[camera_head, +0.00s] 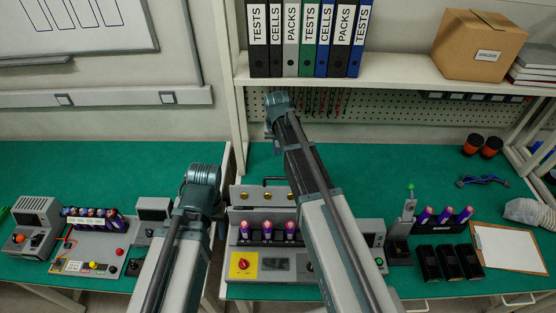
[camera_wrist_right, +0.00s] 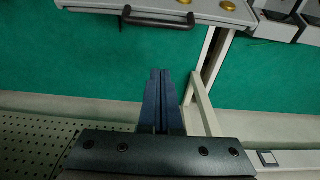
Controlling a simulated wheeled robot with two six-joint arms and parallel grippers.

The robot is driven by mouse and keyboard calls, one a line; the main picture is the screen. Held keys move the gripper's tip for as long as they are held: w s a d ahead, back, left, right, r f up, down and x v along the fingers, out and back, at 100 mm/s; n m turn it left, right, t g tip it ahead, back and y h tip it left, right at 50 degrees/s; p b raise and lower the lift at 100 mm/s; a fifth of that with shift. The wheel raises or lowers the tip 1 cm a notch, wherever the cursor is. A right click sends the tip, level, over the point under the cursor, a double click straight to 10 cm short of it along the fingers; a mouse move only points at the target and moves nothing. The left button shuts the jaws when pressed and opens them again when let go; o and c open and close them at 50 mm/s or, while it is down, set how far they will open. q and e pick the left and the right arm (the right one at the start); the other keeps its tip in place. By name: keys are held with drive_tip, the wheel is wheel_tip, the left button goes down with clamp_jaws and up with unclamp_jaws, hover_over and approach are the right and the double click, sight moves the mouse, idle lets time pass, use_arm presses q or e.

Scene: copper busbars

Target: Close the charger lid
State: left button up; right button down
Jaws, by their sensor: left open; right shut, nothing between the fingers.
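The charger (camera_head: 276,266) stands on the green bench, with three purple cells (camera_head: 267,231) upright in its slots. Its grey lid (camera_head: 246,195) is open, raised behind the cells, with round brass contacts on its face and a dark handle (camera_head: 275,179) at its far edge. In the right wrist view, the lid (camera_wrist_right: 200,8) and handle (camera_wrist_right: 160,20) are at the top. My right gripper (camera_wrist_right: 162,72) is shut and empty, apart from the handle. In the head view my right arm hides part of the lid and charger. My left gripper (camera_head: 187,184) is open, left of the lid; its fingertips are mostly hidden.
A pegboard (camera_head: 350,105) and a shelf with binders (camera_head: 308,38) stand behind the bench. A test station (camera_head: 85,250) is at the left. A cell rack (camera_head: 441,224), black boxes (camera_head: 448,262) and a clipboard (camera_head: 508,248) are at the right. The bench behind the lid is clear.

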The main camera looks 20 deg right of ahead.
drive_tip(key=shift+w+d+r, duration=0.15)
drive_tip(key=shift+w+d, duration=0.05)
drive_tip(key=shift+d, duration=0.05)
drive_tip(key=b, duration=0.9)
hover_over(279, 190)
drive_tip(key=w, duration=0.4)
wheel_tip(279, 190, down, 9)
drive_tip(key=shift+d, duration=0.35)
drive_tip(key=shift+s+a+r, duration=0.1)
drive_tip(key=shift+s, duration=0.25)
